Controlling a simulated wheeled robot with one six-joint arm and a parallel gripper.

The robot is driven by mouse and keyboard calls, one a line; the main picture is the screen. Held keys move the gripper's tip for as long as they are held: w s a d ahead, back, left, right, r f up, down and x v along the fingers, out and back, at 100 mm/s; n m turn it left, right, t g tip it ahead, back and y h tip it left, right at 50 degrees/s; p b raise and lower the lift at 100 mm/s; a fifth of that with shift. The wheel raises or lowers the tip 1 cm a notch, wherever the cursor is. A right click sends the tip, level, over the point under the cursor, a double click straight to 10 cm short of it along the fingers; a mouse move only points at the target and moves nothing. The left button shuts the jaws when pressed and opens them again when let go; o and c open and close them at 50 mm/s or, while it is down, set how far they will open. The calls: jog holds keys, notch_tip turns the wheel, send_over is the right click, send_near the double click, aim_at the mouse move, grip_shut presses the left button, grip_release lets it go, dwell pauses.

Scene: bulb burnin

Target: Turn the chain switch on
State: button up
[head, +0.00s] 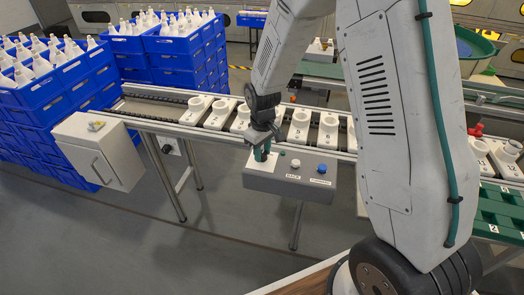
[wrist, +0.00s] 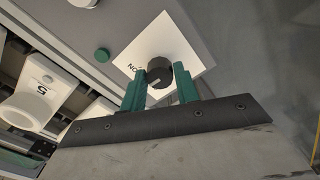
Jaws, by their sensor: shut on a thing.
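The chain switch is a round black knob (wrist: 160,72) on a white square label plate (wrist: 158,45), with the word ON partly readable beside it. It sits on the grey control box (head: 300,184) at the front of the conveyor. My gripper (wrist: 160,88) has its green fingers on either side of the knob, shut on it. In the head view my gripper (head: 262,152) is at the box's left end and hides the knob.
A green button (wrist: 102,54) and a blue button (head: 322,168) are on the same box. Numbered white holders (head: 300,122) line the conveyor behind it. A white cabinet (head: 100,150) and stacked blue crates (head: 60,75) stand at left. The floor in front is clear.

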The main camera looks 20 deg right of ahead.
jog(key=m, duration=0.6)
jog(key=shift+w, duration=0.1)
jog(key=shift+m, duration=0.3)
dwell(0.3)
jog(key=o, duration=1)
jog(key=shift+c, duration=0.2)
jog(key=shift+r, duration=0.1)
notch_tip(320, 180, up, 8)
jog(key=shift+f, duration=0.15)
